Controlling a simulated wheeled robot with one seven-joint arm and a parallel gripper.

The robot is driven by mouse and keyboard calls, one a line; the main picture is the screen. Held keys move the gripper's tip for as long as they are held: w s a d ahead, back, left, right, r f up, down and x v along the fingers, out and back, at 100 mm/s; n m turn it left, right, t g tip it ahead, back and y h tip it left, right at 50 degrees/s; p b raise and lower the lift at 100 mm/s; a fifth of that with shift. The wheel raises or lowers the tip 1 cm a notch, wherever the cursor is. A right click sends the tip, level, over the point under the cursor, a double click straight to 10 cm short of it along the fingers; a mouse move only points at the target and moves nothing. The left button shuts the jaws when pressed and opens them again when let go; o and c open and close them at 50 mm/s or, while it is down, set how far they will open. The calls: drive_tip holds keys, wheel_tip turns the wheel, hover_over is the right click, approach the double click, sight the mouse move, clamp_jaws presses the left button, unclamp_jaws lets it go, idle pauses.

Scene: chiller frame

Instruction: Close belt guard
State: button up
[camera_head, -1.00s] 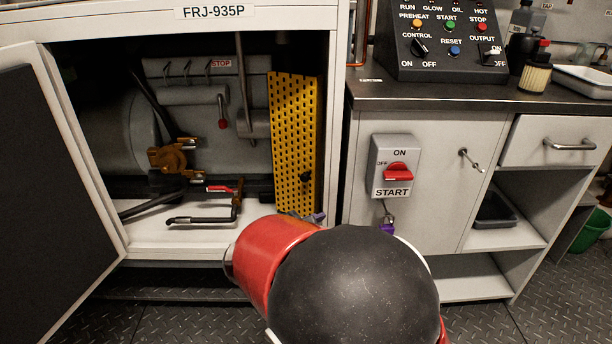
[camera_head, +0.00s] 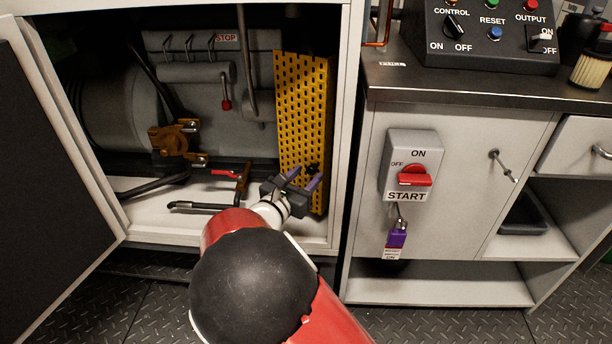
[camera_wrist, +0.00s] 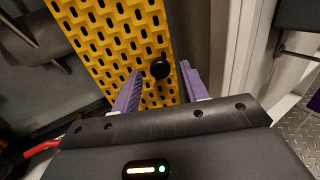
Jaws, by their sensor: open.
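The belt guard (camera_head: 304,106) is a yellow perforated panel standing upright at the right side of the open cabinet. A black knob (camera_head: 312,169) sits low on it. In the wrist view the guard (camera_wrist: 112,36) fills the upper middle, and its round black knob (camera_wrist: 160,69) shows clearly. My gripper (camera_head: 300,181) is inside the cabinet opening, in front of the guard's lower part. In the wrist view my gripper (camera_wrist: 160,84) has its purple fingers apart, one on each side of the knob. Whether they touch the guard I cannot tell.
The open cabinet door (camera_head: 50,150) is at the left. A red-handled valve pipe (camera_head: 235,178) lies left of my gripper on the cabinet floor. An orange-brown fitting (camera_head: 172,141) is further left. The start switch box (camera_head: 411,166) is on the cabinet at the right.

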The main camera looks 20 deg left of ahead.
drive_tip(key=shift+w, duration=0.25)
clamp_jaws()
drive_tip(key=shift+d, duration=0.1)
